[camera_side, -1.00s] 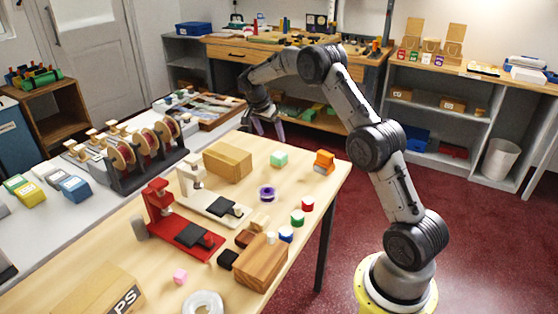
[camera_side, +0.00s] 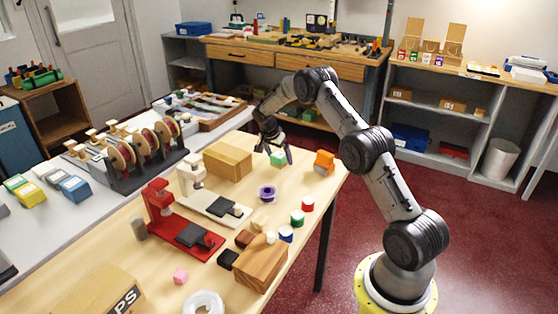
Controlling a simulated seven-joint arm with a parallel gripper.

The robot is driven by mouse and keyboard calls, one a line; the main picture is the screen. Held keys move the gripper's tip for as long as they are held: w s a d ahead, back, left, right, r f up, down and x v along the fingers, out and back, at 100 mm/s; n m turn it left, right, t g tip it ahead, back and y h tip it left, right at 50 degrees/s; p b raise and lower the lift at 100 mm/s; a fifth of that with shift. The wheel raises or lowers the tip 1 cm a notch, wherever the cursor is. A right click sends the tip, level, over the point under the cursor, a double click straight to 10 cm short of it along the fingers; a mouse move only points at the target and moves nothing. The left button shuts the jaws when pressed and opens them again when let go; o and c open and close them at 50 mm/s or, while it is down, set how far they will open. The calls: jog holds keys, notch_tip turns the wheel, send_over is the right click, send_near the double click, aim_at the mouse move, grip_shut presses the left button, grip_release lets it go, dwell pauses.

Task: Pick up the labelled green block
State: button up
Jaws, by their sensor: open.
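A small mint-green block (camera_side: 277,160) sits on the wooden table near its far right part. My gripper (camera_side: 274,156) is open and points down at the block, with its fingers close around or just above it; I cannot tell whether they touch it. The fingers partly cover the block. No label can be read on it at this size.
A tan wooden box (camera_side: 228,162) stands just left of the block, and an orange object (camera_side: 324,162) stands to its right. A purple ring-shaped spool (camera_side: 267,193) lies nearer the camera. Red (camera_side: 308,204) and green (camera_side: 297,218) cylinders stand near the table's right edge.

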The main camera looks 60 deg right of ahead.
jog(key=c, duration=1.4)
jog(key=shift+c, duration=0.2)
